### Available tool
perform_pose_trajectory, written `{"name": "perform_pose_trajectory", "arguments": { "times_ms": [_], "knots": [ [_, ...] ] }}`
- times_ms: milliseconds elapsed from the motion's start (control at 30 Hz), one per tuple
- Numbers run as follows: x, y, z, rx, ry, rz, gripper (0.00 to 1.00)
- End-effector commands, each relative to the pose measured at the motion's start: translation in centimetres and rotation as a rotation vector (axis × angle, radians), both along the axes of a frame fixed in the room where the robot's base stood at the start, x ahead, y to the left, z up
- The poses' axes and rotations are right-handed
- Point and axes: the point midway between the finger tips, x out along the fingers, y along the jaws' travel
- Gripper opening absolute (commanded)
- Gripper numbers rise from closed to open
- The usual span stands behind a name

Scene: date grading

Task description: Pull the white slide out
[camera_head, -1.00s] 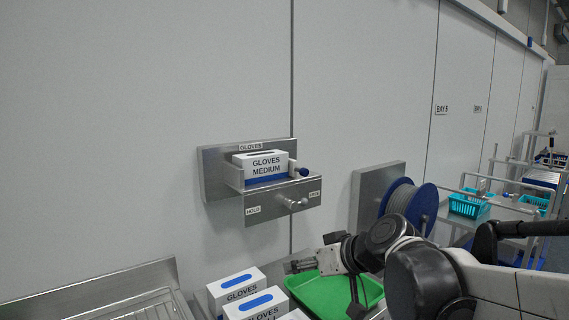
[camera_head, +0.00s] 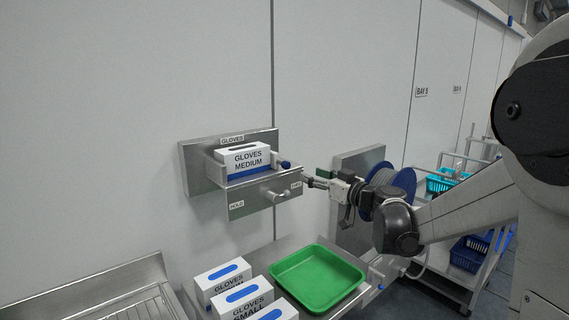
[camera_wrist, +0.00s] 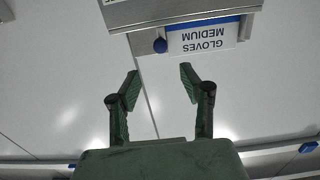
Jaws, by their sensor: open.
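A steel glove holder (camera_head: 188,176) is fixed to the wall, with a white "GLOVES MEDIUM" box (camera_head: 246,158) in it. A blue knob (camera_head: 285,164) shows at the box's right end; in the wrist view the blue knob (camera_wrist: 160,45) is at the holder's edge. I cannot clearly make out the white slide. The front plate has a silver knob (camera_head: 277,197) between a "HOLD" label and a second label. My gripper (camera_head: 308,180) is just right of the holder. In the wrist view my gripper (camera_wrist: 160,84) is open and empty, its fingers apart from the blue knob.
A blue cable reel (camera_head: 402,184) on a steel plate stands right of the holder, behind my wrist. Below are a green tray (camera_head: 317,278) and several white glove boxes (camera_head: 223,280). The wall left of the holder is clear.

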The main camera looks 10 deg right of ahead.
Motion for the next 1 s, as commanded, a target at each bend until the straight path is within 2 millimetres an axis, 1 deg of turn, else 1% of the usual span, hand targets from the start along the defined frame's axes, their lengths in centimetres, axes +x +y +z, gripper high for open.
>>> {"name": "perform_pose_trajectory", "arguments": {
  "times_ms": [400, 600, 700, 800, 1000],
  "knots": [
    [6.6, 3.5, 0.1, 0.000, 0.001, 0.003, 0.41],
    [9.4, 4.9, 0.1, 0.000, 0.002, 0.002, 0.41],
    [10.5, 5.4, 0.1, 0.000, 0.002, 0.003, 0.41],
    [11.1, 5.7, 0.0, 0.000, 0.002, 0.002, 0.41],
    [11.4, 5.9, 0.0, 0.000, 0.002, 0.001, 0.41]
  ]
}}
